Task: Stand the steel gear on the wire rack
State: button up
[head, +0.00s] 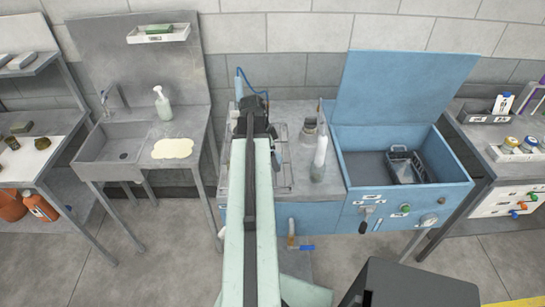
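The wire rack (285,180) lies on the grey bench top in the middle. My pale green arm covers much of it, and only its right side shows clearly. My gripper (251,108) is dark and reaches over the back of this bench, above or near the far end of the rack. Its fingers are too small and dark to tell whether they are open or shut, or whether they hold anything. I cannot pick out the steel gear with certainty; it may be hidden by my arm and gripper.
Right of the rack stand a small grey-brown object (310,128) and a pale bottle (320,158). A blue washer tank (350,185), lid raised, holds a dark basket (402,166). A sink (115,143) is left. Small dark parts (12,143) lie on the far-left bench.

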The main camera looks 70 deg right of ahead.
jog(key=p+v, duration=1.1)
jog(key=v, duration=0.1)
jog(key=shift+w, duration=0.15)
